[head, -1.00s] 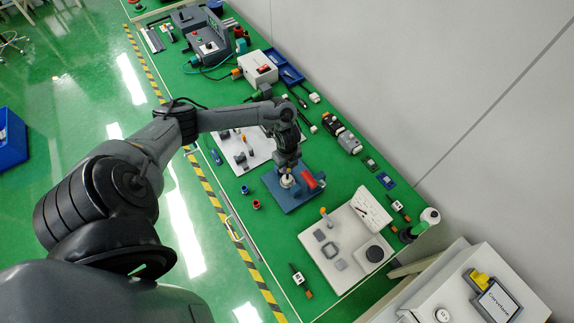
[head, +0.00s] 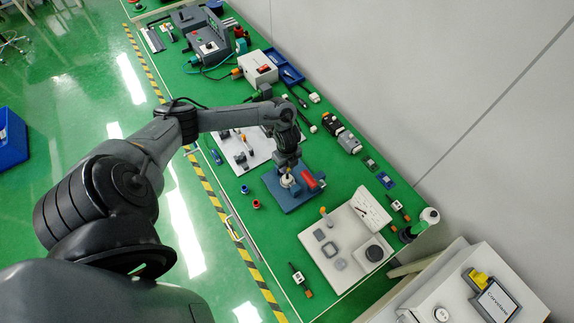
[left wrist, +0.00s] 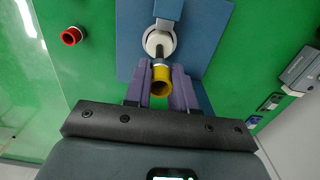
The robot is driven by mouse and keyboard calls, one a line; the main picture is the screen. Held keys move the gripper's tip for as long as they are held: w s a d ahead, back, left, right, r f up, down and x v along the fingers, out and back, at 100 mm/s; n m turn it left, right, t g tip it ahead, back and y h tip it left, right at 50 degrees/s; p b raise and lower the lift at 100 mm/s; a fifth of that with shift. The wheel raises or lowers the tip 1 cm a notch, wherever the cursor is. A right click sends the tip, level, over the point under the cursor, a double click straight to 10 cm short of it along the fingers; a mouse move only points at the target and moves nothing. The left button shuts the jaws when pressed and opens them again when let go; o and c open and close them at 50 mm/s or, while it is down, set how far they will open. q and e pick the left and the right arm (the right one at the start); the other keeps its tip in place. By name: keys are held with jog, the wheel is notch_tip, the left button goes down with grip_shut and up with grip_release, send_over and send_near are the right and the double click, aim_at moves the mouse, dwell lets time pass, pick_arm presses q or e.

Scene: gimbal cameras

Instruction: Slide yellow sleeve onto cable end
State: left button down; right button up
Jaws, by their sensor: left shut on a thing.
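My left gripper (left wrist: 163,88) is shut on the yellow sleeve (left wrist: 160,88), held between its two purple fingers in the left wrist view. The sleeve's open end faces the camera. Just beyond it, a dark cable end (left wrist: 159,52) stands out of a white round holder (left wrist: 153,38) on the blue plate (left wrist: 132,62). The sleeve is at or very near the cable's tip; I cannot tell whether it is around it. In the head view my left gripper (head: 287,176) is over the blue plate (head: 288,206), and the sleeve is too small to make out clearly. My right gripper is not in view.
A red block (head: 308,179) sits on the blue plate beside the gripper. A light grey board with parts (head: 334,263) lies nearer, and a white board (head: 236,150) lies beyond.

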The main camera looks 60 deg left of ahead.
aim_at(287, 178)
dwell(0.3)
pick_arm(q)
jog(key=shift+f, duration=0.45)
dwell(0.3)
jog(key=shift+f+b, duration=2.1)
jog(key=shift+f, duration=0.65)
jog(key=c, duration=0.8)
grip_release()
jog(key=shift+c, duration=0.2)
jog(key=shift+r, duration=0.1)
notch_tip(287, 178, up, 9)
jog(key=shift+r+p, duration=0.1)
jog(key=shift+p, duration=0.4)
jog(key=shift+r, duration=0.8)
